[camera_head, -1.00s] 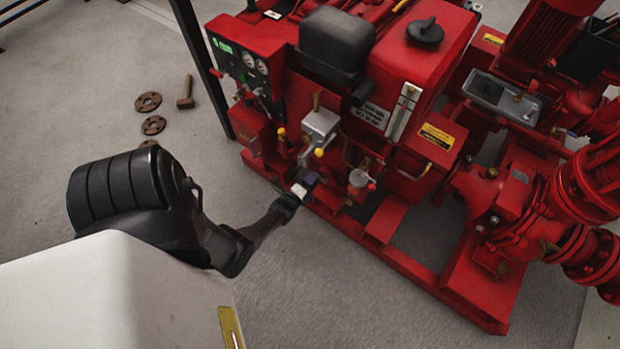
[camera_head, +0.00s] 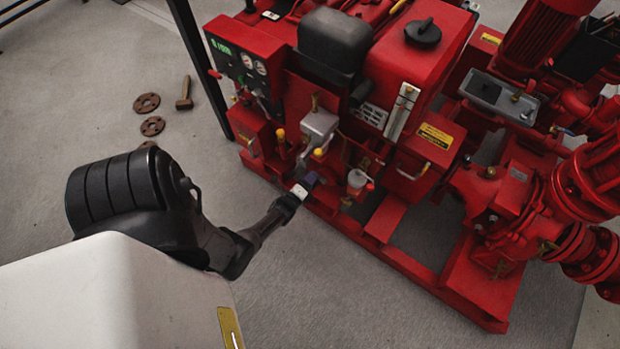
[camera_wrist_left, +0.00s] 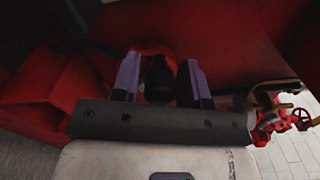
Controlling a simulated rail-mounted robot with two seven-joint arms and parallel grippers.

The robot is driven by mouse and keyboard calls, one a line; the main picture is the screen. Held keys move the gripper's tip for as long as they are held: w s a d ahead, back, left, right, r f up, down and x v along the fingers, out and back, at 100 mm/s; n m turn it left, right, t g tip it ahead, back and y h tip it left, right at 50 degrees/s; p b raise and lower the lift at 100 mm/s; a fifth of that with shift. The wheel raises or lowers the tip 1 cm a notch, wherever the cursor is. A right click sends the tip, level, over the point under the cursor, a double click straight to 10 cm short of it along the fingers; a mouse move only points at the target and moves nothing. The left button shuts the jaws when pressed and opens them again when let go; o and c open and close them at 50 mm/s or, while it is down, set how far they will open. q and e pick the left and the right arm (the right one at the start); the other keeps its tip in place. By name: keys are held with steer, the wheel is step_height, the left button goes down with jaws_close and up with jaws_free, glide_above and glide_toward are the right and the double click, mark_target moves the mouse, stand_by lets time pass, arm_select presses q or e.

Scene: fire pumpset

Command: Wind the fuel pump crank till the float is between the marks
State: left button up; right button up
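My left gripper (camera_head: 306,183) is low at the front of the red pumpset, just below a grey pump body (camera_head: 319,124) with a small yellow knob (camera_head: 318,152) under it. In the left wrist view its two purple-sided fingers (camera_wrist_left: 160,80) stand apart. My right gripper is not in view.
A control panel (camera_head: 241,65) with a green display and dials is left of the engine. A small cup-like filter (camera_head: 357,181) stands just right of my gripper. The red base rail (camera_head: 400,262) runs below. Rusty flanges (camera_head: 147,103) and a hammer (camera_head: 185,93) lie on the floor.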

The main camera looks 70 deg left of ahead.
arm_select(q)
steer(key=shift+o, duration=0.8)
steer(key=shift+s+d, duration=0.1)
steer(key=shift+s, duration=0.1)
steer(key=p+v, duration=0.3)
steer(key=v, duration=1)
steer(key=shift+s+p, duration=0.2)
steer(key=shift+p, duration=0.1)
steer(key=shift+f, duration=0.1)
